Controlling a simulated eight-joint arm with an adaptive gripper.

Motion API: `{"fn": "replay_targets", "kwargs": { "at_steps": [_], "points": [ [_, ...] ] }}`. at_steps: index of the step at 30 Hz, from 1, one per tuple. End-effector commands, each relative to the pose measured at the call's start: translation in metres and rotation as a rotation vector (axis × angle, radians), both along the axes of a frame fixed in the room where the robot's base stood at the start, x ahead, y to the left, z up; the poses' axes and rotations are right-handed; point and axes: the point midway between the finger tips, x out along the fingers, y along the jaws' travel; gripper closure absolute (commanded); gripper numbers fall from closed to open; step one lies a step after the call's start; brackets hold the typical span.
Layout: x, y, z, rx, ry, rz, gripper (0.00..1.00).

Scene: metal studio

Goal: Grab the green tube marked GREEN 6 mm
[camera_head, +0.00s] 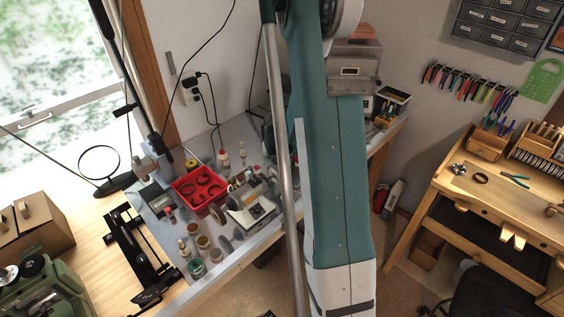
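I cannot make out a tube marked GREEN 6 mm, and no label on the bench is readable at this size. A small jar with a green rim (196,268) stands at the near end of the grey bench (230,268), among several small jars and bottles. I cannot tell whether it is the tube. My gripper is not in view. A large teal and white body fills the middle of the view and hides part of the bench behind it.
A red tray (185,205) with dark rings sits on the grey bench beside a small grinder-like machine (250,205). A magnifier (98,165) stands to its left. A wooden workbench (470,205) with pliers is at right. Drawers (505,22) and hanging pliers (465,88) are on the wall.

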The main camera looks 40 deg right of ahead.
Motion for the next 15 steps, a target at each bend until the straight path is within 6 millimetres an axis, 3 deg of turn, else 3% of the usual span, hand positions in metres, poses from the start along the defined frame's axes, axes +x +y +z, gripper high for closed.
{"fn": "replay_targets", "kwargs": {
  "at_steps": [8, 13, 15],
  "points": [
    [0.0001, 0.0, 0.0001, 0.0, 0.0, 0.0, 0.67],
    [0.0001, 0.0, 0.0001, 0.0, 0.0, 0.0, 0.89],
    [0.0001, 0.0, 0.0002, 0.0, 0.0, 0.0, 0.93]
  ]
}}
